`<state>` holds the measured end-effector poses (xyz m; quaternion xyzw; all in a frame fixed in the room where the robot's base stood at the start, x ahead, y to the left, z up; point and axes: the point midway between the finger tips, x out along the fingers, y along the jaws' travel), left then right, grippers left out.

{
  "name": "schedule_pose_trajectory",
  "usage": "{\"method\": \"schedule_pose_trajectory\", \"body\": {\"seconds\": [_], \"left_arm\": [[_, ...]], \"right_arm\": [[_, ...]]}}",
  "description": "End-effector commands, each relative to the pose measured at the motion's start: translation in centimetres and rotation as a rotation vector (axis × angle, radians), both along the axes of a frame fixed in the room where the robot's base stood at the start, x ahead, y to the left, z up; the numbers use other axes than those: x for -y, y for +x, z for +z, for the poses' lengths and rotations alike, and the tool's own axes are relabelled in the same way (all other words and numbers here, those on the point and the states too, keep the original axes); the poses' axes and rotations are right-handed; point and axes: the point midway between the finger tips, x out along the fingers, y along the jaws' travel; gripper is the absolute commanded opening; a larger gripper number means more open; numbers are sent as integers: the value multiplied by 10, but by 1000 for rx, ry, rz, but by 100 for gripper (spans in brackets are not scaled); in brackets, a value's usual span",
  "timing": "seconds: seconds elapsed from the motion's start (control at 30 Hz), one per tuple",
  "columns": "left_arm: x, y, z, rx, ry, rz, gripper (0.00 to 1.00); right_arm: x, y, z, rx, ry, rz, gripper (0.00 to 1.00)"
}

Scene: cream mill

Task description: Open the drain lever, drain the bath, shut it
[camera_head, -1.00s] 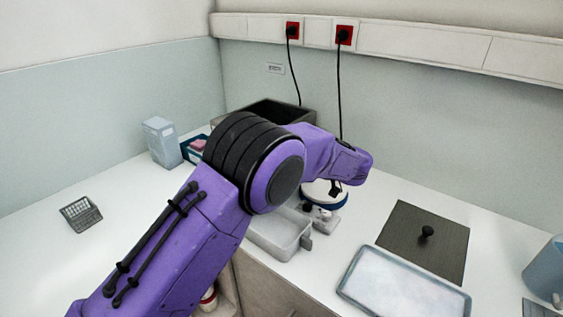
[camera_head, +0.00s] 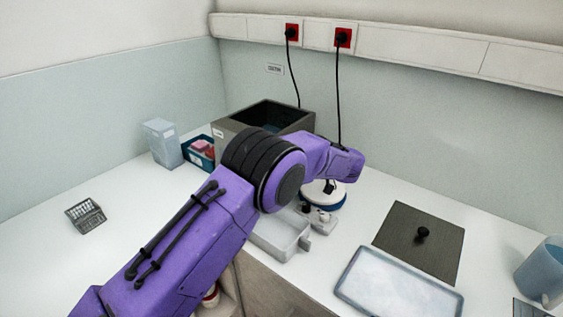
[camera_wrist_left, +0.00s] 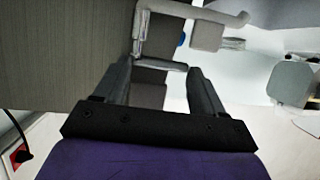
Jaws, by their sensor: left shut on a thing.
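The bath (camera_head: 226,133) is a dark grey open-topped box at the back of the counter, partly behind my purple left arm. Its grey side wall (camera_wrist_left: 60,50) fills the left of the left wrist view. My left gripper (camera_wrist_left: 160,70) is beside this wall, shut on a short grey bar, which looks like the drain lever (camera_wrist_left: 160,65). A pale bent pipe (camera_wrist_left: 190,10) is just beyond the fingers. In the head view my arm hides the lever and fingertips, so the lever's position is unclear. My right gripper is not in view.
A clear tub (camera_head: 274,241) stands below my wrist beside a white-and-blue round device (camera_head: 325,197). A dark lid with a knob (camera_head: 410,225), a pale tray (camera_head: 385,285) and a blue jug (camera_head: 541,275) are to the right. A small rack (camera_head: 85,215) lies left on mostly clear counter.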

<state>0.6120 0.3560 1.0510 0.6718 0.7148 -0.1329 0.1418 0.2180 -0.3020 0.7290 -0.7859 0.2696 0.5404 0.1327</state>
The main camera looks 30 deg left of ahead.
Motion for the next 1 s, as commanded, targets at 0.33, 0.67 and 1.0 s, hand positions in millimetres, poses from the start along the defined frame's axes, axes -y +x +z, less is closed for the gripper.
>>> {"method": "schedule_pose_trajectory", "body": {"seconds": [0.33,0.67,1.0], "left_arm": [[4,7,1,1,5,222,40],[6,8,1,2,-1,254,40],[6,8,1,2,-2,253,96]], "right_arm": [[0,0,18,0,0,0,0],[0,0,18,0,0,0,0],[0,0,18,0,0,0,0]]}}
